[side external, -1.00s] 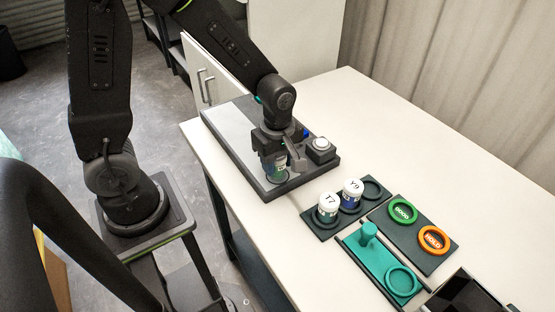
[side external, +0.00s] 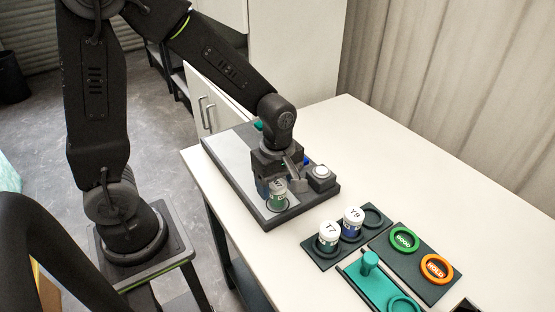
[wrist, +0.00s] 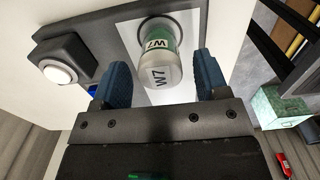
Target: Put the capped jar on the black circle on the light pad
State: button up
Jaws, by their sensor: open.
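The capped jar (side external: 277,195), green with a pale grey cap marked W7, stands upright on the black circle (side external: 286,207) on the light pad. In the wrist view the jar (wrist: 156,62) has its base inside the black circle (wrist: 172,22), with the light pad (wrist: 128,38) around it. My gripper (side external: 279,184) is open at the jar. In the wrist view, its blue fingers (wrist: 163,76) are on either side of the cap, with a gap at each side.
A white-topped button box (side external: 320,176) stands right of the pad. Jars T7 (side external: 329,236) and Y9 (side external: 352,222) sit in a dark rack. A teal fixture (side external: 372,284) and a plate with green (side external: 404,240) and orange (side external: 436,269) rings lie nearer. The table's right back is clear.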

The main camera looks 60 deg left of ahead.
aim_at(276, 184)
notch_tip(276, 184, up, 9)
jog(key=shift+r, duration=0.15)
jog(key=s+r+m+t, duration=0.2)
jog(key=s+m, duration=0.3)
jog(key=m, duration=0.4)
jog(key=s+a+r+m+t, duration=0.1)
jog(key=s+r+m+t, duration=0.2)
jog(key=m, duration=0.6)
jog(key=shift+s+a+r+t, duration=0.2)
jog(key=shift+s+r+t, duration=0.1)
jog(key=shift+s+r, duration=0.75)
jog(key=shift+f, duration=0.1)
jog(key=shift+c, duration=0.5)
